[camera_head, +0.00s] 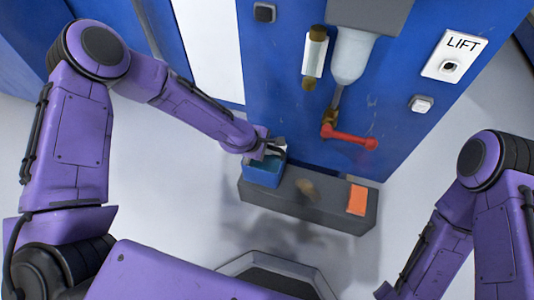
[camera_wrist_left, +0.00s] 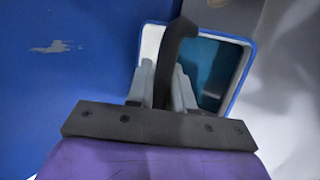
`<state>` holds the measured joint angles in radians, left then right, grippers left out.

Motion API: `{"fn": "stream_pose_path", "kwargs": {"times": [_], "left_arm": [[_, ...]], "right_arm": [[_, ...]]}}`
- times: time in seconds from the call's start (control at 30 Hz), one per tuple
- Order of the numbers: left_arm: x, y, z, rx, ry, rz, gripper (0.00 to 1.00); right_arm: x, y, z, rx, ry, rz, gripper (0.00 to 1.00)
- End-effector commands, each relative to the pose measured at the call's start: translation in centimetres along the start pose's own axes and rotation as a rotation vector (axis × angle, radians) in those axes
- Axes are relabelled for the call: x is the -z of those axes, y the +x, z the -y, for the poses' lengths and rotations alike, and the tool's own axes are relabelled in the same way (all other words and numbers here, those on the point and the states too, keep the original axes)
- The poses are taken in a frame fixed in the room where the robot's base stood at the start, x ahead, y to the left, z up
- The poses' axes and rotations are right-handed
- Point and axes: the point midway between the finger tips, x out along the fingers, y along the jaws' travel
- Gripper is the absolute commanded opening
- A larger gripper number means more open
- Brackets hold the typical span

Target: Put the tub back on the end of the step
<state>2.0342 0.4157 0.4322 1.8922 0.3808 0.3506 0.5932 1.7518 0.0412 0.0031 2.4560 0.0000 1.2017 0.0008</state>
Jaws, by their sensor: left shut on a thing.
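The blue tub (camera_head: 262,174) is at the left end of the dark grey step (camera_head: 325,208), against the blue machine front. I cannot tell whether its base touches the step. My left gripper (camera_head: 272,149) is over the tub, at its top. In the left wrist view the fingers (camera_wrist_left: 163,88) are shut on a dark curved bar that looks like the tub's handle. Behind them the tub (camera_wrist_left: 246,62) shows a blue rim, a pale inside on the left and a teal part on the right. My right gripper is out of view; only its arm shows at the right.
An orange patch (camera_head: 357,199) is at the step's right end, and a brown mark (camera_head: 307,189) lies mid-step. A red lever (camera_head: 348,137), a brass tap (camera_head: 329,117) and a white bottle-shaped vessel (camera_head: 351,56) are above the step. The pale floor left of the step is clear.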

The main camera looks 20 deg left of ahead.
Motion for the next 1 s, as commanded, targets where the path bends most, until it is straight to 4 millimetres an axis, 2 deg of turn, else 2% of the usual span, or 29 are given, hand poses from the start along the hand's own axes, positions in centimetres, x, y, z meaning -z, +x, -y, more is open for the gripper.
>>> {"fn": "stream_pose_path", "kwargs": {"times": [0.23,0.6,0.63,0.7,1.0], "left_arm": [[1.2,3.0,1.6,0.0,-0.001,0.0,0.0],[1.2,3.2,1.7,-0.001,-0.001,0.0,0.0],[1.2,3.1,1.7,0.0,-0.001,-0.001,0.31],[1.2,3.1,1.7,0.0,-0.001,-0.001,0.47],[1.1,2.8,1.5,0.0,0.0,-0.001,0.47]], "right_arm": [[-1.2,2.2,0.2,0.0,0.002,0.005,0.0],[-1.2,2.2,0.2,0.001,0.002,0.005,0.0],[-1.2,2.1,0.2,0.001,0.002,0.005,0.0],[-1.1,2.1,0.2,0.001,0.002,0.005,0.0],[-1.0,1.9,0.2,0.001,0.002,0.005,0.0]]}}
